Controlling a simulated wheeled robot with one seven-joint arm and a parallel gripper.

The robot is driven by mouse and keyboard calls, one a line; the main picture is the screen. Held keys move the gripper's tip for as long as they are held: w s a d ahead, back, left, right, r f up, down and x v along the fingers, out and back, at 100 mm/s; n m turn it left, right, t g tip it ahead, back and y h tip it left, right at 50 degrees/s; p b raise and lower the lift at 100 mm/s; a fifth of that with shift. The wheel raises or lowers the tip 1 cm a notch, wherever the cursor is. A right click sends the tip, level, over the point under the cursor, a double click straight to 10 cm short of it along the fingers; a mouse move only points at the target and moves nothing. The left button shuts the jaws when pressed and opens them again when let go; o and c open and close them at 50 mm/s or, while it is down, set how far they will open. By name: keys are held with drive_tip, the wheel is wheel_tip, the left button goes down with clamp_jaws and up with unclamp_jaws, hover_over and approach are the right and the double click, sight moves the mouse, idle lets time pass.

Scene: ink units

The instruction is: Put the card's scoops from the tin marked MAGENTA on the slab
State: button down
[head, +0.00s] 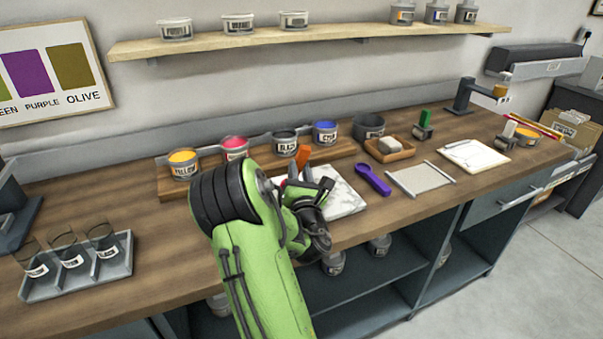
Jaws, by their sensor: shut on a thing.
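The tin marked MAGENTA (235,147), open with magenta ink inside, stands on the wooden rack behind my arm, between the yellow and black tins. The white marble slab (347,200) lies on the bench, its left part hidden by my gripper (304,186). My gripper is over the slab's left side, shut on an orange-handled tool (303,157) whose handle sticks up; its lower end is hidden. I cannot tell whether ink lies on the slab. A white sheet on a board (473,154) lies at the right; its writing is too small to read.
A purple tool (373,180) lies right of the slab, beside a grey plate (421,179). A tray of jars (78,267) stands front left. Bare bench lies between that tray and the rack.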

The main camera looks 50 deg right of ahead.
sight(299, 156)
drive_tip(key=shift+f+b, duration=0.75)
drive_tip(key=shift+b, duration=0.45)
idle(1.9)
drive_tip(key=shift+r, duration=0.1)
wheel_tip(299, 156, up, 5)
drive_tip(key=p, duration=0.5)
drive_tip(key=shift+r, duration=0.15)
